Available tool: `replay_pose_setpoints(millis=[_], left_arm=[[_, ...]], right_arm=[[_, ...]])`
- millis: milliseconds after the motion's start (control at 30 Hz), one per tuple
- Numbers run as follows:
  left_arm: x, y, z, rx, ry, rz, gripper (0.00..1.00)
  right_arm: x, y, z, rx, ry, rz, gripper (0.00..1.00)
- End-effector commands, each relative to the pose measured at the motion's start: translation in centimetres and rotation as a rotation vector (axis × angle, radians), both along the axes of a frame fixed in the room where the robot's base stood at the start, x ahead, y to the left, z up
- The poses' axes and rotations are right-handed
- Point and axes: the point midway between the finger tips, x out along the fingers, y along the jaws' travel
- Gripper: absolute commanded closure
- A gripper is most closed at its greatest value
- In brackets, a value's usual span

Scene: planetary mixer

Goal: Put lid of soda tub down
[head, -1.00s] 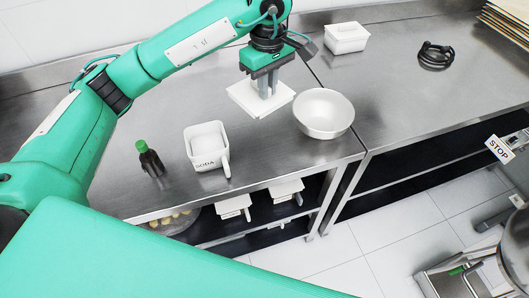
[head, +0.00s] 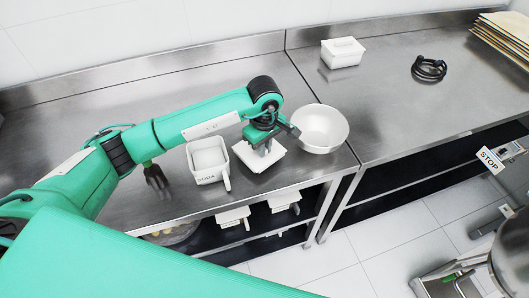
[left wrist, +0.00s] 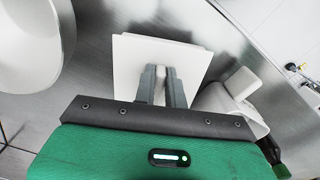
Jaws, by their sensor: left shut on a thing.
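The square white lid (head: 246,157) is in my left gripper (head: 264,149), whose fingers are shut on its handle. The lid lies roughly flat, low over the counter or on it, between the soda tub and the bowl. I cannot tell if it touches the steel. In the left wrist view the lid (left wrist: 130,58) spreads out beyond the two fingers (left wrist: 162,75). The white soda tub (head: 208,167) stands open, just left of the lid, its handle towards the lid. Part of the tub (left wrist: 225,98) shows right of the fingers. My right gripper is not in view.
A white bowl (head: 320,130) stands close to the right of the lid. A dark bottle (head: 156,177) is partly behind my arm. A white lidded box (head: 342,52) and a black ring-shaped thing (head: 429,68) are farther back. The counter's front edge (head: 300,182) is near.

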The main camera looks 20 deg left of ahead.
Motion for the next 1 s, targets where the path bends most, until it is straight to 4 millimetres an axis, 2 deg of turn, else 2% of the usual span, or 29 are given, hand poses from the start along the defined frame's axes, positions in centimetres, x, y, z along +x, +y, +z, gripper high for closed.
replay_pose_setpoints(millis=[267,633,667,767,1000], left_arm=[[-0.1,0.0,-3.6,0.001,0.004,0.0,1.0],[-0.1,0.0,-4.3,0.001,0.001,-0.001,1.0],[-0.1,0.0,-4.2,0.001,0.001,-0.001,0.86],[-0.1,0.0,-4.1,0.001,0.002,-0.001,0.67],[-0.1,0.0,-4.1,0.001,0.002,-0.001,0.66]], right_arm=[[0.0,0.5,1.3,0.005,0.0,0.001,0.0],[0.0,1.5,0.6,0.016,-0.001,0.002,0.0],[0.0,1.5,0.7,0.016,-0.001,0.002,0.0],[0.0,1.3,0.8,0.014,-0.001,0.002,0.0],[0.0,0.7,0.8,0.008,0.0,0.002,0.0]])
